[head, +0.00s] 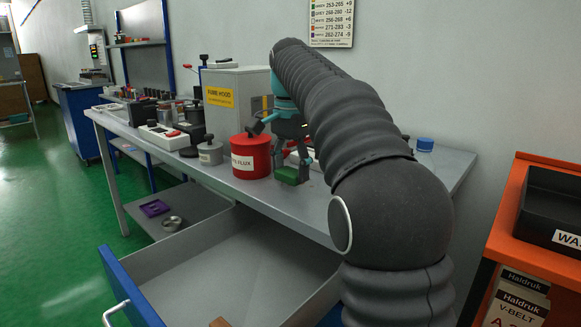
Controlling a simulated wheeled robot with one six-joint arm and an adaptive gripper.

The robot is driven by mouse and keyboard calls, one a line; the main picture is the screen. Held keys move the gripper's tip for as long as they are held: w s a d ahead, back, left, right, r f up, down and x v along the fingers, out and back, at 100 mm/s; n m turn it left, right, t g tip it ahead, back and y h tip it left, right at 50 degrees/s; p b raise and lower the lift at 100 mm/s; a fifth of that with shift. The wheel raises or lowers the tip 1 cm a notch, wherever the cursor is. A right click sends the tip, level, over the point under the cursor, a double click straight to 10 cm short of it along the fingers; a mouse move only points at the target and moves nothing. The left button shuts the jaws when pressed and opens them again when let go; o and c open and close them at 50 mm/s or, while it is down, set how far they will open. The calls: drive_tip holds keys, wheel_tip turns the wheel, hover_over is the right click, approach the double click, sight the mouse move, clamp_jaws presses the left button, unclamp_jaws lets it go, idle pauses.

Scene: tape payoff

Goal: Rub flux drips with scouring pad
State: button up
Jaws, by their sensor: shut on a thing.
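My gripper (291,150) is at the end of my dark, sleeved arm, above the front part of the grey bench (318,207). It is shut on a green scouring pad (290,176), which is at or just above the bench top; I cannot tell if it touches. A red pot labelled as flux (251,160) stands just left of the gripper. I cannot make out any flux drips; the gripper, pad and arm hide part of the bench top.
A grey pot (210,154) and a fume hood box (238,98) stand near the red pot. An open drawer (235,262) juts out below the bench. A blue-capped jar (425,144) stands behind my arm. An orange cabinet (534,262) is at right.

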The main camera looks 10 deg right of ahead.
drive_tip(key=shift+f+b, duration=0.6)
drive_tip(key=shift+f, duration=0.4)
idle(0.5)
